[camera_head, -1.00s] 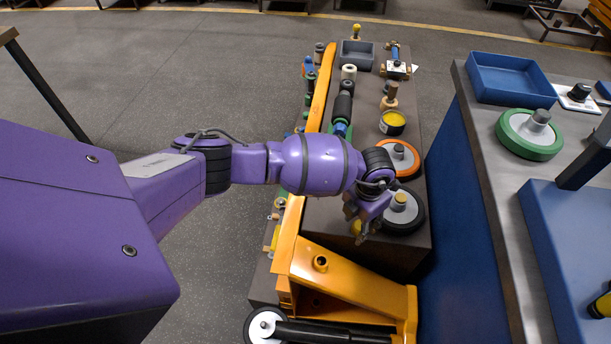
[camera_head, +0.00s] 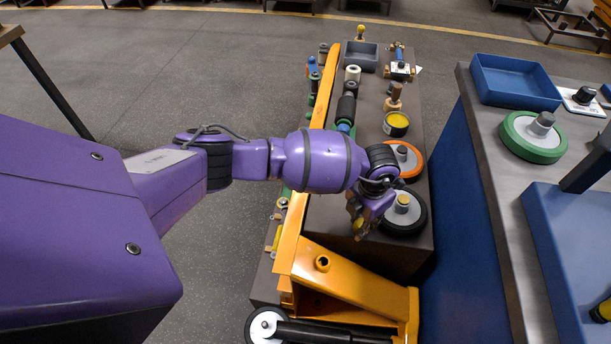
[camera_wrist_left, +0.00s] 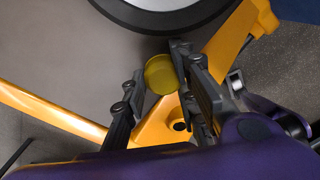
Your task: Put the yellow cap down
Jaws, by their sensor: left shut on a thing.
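The yellow cap (camera_wrist_left: 160,75) is a small round disc between the fingers of my left gripper (camera_wrist_left: 160,92) in the left wrist view. My left gripper is shut on it. In the head view my left gripper (camera_head: 358,224) is over the near end of the dark bench top (camera_head: 335,228), just left of a black-rimmed wheel (camera_head: 416,226). The cap is mostly hidden by the fingers there, and I cannot tell whether it touches the bench top. My right gripper is not in view.
An orange-rimmed wheel (camera_head: 415,170), a tin with yellow contents (camera_head: 396,123) and a grey bin (camera_head: 361,55) stand farther along the bench. A yellow pallet truck (camera_head: 345,283) is at the near end. A steel-topped table (camera_head: 490,190) stands right. Bare bench top shows around the gripper.

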